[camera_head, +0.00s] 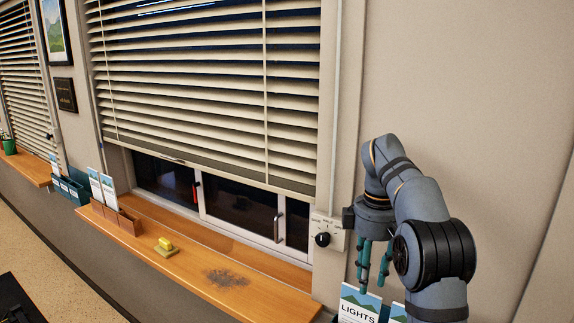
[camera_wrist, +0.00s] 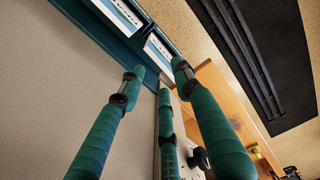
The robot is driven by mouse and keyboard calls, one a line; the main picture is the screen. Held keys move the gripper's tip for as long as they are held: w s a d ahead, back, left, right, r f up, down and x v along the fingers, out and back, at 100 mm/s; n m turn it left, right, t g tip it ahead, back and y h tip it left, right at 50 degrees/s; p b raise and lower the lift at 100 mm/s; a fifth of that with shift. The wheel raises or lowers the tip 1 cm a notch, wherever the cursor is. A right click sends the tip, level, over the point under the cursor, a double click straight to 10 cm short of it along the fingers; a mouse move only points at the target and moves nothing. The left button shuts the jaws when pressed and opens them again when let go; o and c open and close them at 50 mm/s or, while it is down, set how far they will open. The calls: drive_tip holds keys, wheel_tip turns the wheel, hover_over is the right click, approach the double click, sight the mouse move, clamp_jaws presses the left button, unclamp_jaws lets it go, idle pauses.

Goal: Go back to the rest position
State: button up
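My gripper (camera_head: 371,280) hangs at the right of the head view with its teal fingers pointing down, beside the wall. In the wrist view my gripper (camera_wrist: 161,78) shows three fingers spread apart with nothing between them, so it is open and empty. A wall plate with a black knob (camera_head: 322,239) is just left of my gripper, apart from it. The knob also shows low in the wrist view (camera_wrist: 199,157).
Below my gripper stand "LIGHTS" leaflets (camera_head: 359,305); their teal holder (camera_wrist: 92,38) shows in the wrist view. Blinds (camera_head: 200,90) hang half lowered.

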sight(364, 312)
wheel_tip(364, 312, down, 11)
drive_tip(key=shift+s+f, duration=0.1)
drive_tip(key=shift+s, duration=0.05)
wheel_tip(364, 312, up, 14)
drive_tip(key=p, duration=1.3)
drive_tip(key=shift+f+p, duration=0.15)
drive_tip(key=shift+p, duration=0.25)
drive_tip(key=s+a+f+m+b, duration=0.1)
drive_tip(key=s+f+m+b, duration=0.3)
drive_tip(key=s, duration=0.5)
drive_tip(key=s+a+f+m+b, duration=0.1)
drive_tip(key=s+f+m+b, duration=0.2)
drive_tip(key=s+m+b, duration=0.2)
drive_tip(key=shift+s+f+b, duration=0.4)
drive_tip(key=shift+s+b, duration=0.95)
drive_tip(key=shift+s, duration=0.9)
